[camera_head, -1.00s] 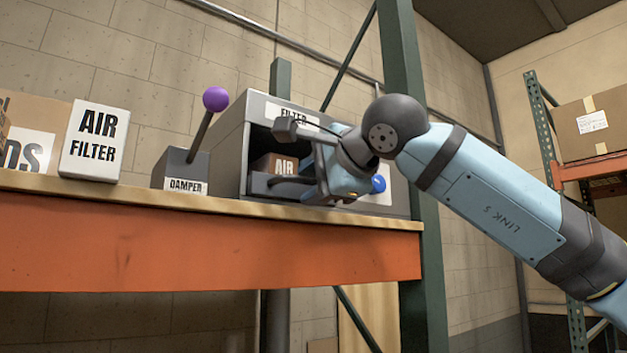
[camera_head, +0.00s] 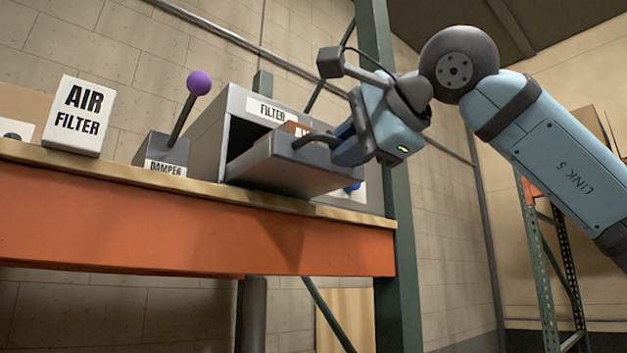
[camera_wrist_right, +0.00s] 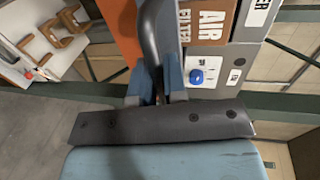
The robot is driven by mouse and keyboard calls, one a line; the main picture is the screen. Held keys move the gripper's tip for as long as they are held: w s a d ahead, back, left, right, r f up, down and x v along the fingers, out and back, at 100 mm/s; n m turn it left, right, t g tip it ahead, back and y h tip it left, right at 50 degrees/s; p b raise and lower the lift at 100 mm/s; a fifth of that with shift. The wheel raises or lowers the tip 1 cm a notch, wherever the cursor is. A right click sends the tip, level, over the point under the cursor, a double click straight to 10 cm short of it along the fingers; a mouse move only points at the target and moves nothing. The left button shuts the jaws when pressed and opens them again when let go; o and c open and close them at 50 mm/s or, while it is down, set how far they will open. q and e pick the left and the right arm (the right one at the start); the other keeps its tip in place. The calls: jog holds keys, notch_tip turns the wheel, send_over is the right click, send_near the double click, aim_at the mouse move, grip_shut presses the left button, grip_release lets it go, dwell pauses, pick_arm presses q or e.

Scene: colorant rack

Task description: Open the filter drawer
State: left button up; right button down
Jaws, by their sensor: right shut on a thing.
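The grey filter drawer (camera_head: 290,170) is pulled well out of its grey housing (camera_head: 212,140), which carries a FILTER label (camera_head: 267,109). A brown box marked AIR FILTER (camera_wrist_right: 208,20) sits in the drawer. My right gripper (camera_head: 335,142) is shut on the drawer's dark curved handle (camera_head: 312,139). In the right wrist view the blue fingers (camera_wrist_right: 157,88) close around this handle (camera_wrist_right: 155,35). My left gripper is not in view.
A white AIR FILTER box (camera_head: 78,116) and a damper lever with a purple knob (camera_head: 199,83) stand left of the housing on the orange-fronted shelf (camera_head: 180,225). A blue button (camera_wrist_right: 196,77) shows on the housing front. A green rack post (camera_head: 388,200) stands at right.

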jog(key=shift+s+d, duration=0.35)
jog(key=shift+s, duration=0.2)
jog(key=c, duration=1.2)
grip_release()
jog(key=b+v, duration=0.2)
jog(key=v, duration=1.1)
jog(key=shift+s+d+r, duration=0.1)
jog(key=shift+s+d, duration=0.1)
jog(key=shift+s, duration=0.1)
